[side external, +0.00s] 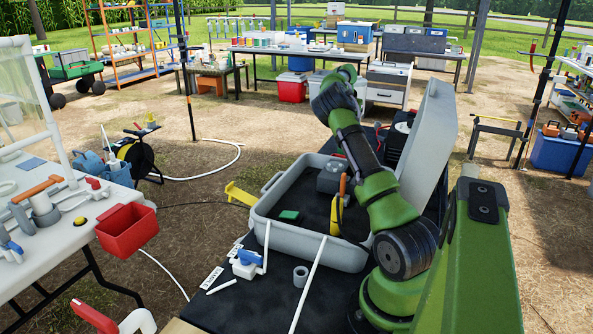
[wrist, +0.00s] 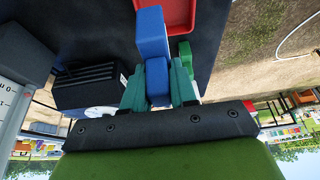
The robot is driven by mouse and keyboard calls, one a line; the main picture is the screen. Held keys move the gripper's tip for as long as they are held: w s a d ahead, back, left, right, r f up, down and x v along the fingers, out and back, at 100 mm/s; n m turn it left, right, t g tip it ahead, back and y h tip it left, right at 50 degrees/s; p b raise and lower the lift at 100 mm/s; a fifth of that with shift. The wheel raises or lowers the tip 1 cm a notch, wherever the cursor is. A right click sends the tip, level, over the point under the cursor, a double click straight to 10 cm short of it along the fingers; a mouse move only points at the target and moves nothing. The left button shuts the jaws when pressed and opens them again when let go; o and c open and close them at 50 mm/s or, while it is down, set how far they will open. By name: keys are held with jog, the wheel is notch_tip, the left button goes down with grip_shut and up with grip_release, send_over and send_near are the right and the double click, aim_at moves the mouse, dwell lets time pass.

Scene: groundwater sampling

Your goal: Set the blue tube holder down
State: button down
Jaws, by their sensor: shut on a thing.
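In the wrist view, my gripper (wrist: 157,82) has its two green fingers closed on either side of a blue block-shaped piece, the blue tube holder (wrist: 152,34). The holder extends beyond the fingertips over a dark tabletop (wrist: 95,28). I cannot tell whether its far end touches the surface. In the side view my arm reaches over the open grey case; my fingers and the held blue holder cannot be made out there.
In the wrist view, a red tray (wrist: 182,14) lies just beyond the holder, and a black finned box (wrist: 88,88) stands to the left. The open grey case (side external: 268,232) is nearby, its raised lid (side external: 428,130) at right. Dark tabletop is clear left of the holder.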

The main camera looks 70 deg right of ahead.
jog(key=f, duration=0.4)
jog(key=s+d+f, duration=0.1)
jog(key=f, duration=0.1)
jog(key=shift+s+f, duration=0.1)
jog(key=shift+f, duration=2.2)
jog(key=c, duration=0.9)
grip_release()
jog(key=shift+f, duration=0.15)
